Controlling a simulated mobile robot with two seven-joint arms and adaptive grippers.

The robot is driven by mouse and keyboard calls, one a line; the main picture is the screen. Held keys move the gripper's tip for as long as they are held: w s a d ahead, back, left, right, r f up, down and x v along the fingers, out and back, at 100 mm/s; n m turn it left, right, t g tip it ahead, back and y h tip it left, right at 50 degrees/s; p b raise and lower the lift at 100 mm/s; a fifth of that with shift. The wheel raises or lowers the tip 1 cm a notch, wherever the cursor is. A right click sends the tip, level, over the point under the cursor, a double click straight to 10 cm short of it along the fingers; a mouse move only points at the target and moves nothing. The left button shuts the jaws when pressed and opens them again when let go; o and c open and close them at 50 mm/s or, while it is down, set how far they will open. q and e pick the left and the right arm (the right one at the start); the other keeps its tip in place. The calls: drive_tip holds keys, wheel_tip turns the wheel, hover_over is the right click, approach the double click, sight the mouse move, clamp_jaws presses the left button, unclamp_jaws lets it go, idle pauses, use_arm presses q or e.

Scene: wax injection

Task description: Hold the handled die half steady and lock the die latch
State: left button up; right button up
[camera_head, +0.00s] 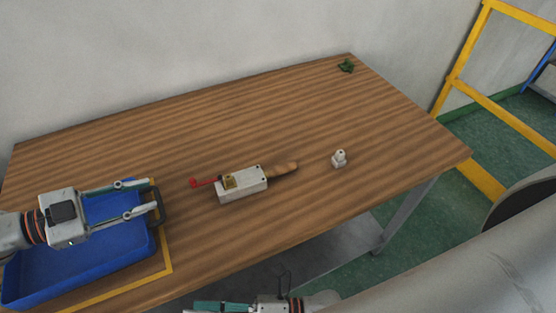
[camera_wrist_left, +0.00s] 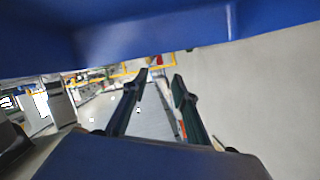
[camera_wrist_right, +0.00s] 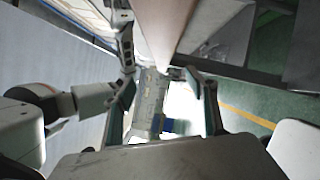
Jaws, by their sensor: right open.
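The die (camera_head: 243,193) is a pale grey block lying on the wooden table, with a brass-coloured piece on top. Its red latch lever (camera_head: 205,182) sticks out to the left, and its wooden handle (camera_head: 284,168) points right. Whether the latch is locked is too small to tell. My left gripper (camera_head: 156,195) is over the blue tray, left of the die and apart from it; its two fingers are spread and empty. My right gripper (camera_head: 222,306) is at the bottom edge of the head view, below the table's front edge; its fingers are apart in the right wrist view (camera_wrist_right: 160,78).
The blue tray (camera_head: 85,272) sits at the table's left front within a yellow outline (camera_head: 164,238). A small pale fitting (camera_head: 339,159) stands right of the handle. A green object (camera_head: 346,66) lies at the far corner. The middle and back of the table (camera_head: 230,130) are clear.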

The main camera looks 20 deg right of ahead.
drive_tip(key=s+a+r+n+g+y, duration=0.1)
drive_tip(key=s+a+r+n+g, duration=0.1)
drive_tip(key=a+r+n+g, duration=0.4)
drive_tip(key=s+a+r+n+g+y, duration=0.1)
drive_tip(key=a+r+n+g+y, duration=0.15)
drive_tip(key=r+n, duration=0.6)
drive_tip(key=w+d+r+m+t+h, duration=0.2)
drive_tip(key=w+d+m+t, duration=0.1)
drive_tip(key=w+d, duration=0.8)
drive_tip(key=w+d+r+m+t+h, duration=0.15)
drive_tip(key=w+d+m, duration=0.25)
drive_tip(key=w+d, duration=0.75)
drive_tip(key=w+d+r+m+t+h, duration=0.1)
drive_tip(key=w+d+r+m+t, duration=0.25)
drive_tip(key=w, duration=1.35)
drive_tip(key=n+g+h, duration=0.4)
drive_tip(key=n+g, duration=0.2)
drive_tip(key=n, duration=0.8)
approach(255, 175)
drive_tip(key=x, duration=0.3)
drive_tip(key=shift+w+a, duration=0.2)
drive_tip(key=shift+w, duration=0.15)
drive_tip(key=shift+s+f+g, duration=0.15)
drive_tip(key=shift+g, duration=0.1)
drive_tip(key=shift+x, duration=3.8)
